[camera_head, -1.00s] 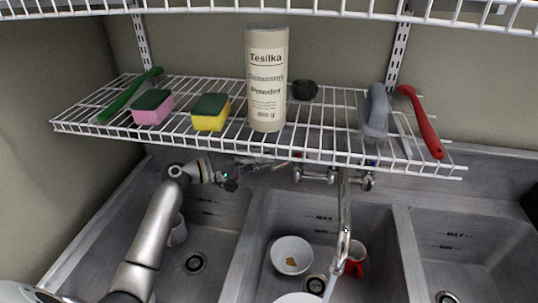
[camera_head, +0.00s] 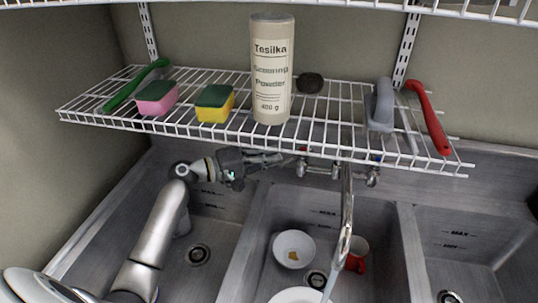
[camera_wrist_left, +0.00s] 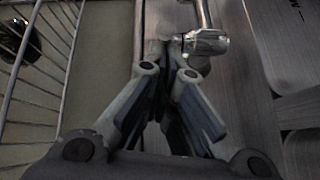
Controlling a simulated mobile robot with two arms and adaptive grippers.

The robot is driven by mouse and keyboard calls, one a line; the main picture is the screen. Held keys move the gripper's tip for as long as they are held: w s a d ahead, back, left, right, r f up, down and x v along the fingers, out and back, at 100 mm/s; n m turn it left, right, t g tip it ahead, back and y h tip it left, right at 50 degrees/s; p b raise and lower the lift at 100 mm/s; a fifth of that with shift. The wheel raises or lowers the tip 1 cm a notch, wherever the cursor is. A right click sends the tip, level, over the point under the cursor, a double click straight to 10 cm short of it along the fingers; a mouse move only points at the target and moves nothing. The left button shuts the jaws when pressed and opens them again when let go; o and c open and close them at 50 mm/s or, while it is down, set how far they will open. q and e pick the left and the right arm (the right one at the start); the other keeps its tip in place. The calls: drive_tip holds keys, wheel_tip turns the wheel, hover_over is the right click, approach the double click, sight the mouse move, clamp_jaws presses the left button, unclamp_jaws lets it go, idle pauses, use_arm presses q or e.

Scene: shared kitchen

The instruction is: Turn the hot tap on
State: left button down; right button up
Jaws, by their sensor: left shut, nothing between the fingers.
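The chrome tap (camera_head: 347,205) is fixed to the wall behind the sinks, its long spout reaching over the middle basin. Its hot handle (camera_head: 302,161), with a red mark, is at the left end, partly under the shelf. The other handle (camera_head: 373,175) is at the right end. My left gripper (camera_head: 280,158) is shut and empty, just left of the hot handle and below the shelf. In the left wrist view a chrome tap part (camera_wrist_left: 206,42) lies beyond the shut fingers (camera_wrist_left: 180,75). I cannot tell whether they touch. My right gripper is not in view.
A white wire shelf (camera_head: 330,139) hangs close above my left gripper, holding sponges, brushes and a powder canister (camera_head: 271,70). The middle basin holds a white bowl (camera_head: 293,249) and red mug (camera_head: 357,256). A pale streak like water (camera_head: 329,287) hangs below the spout.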

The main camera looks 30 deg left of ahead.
use_arm(q)
drive_tip(key=v, duration=1.2)
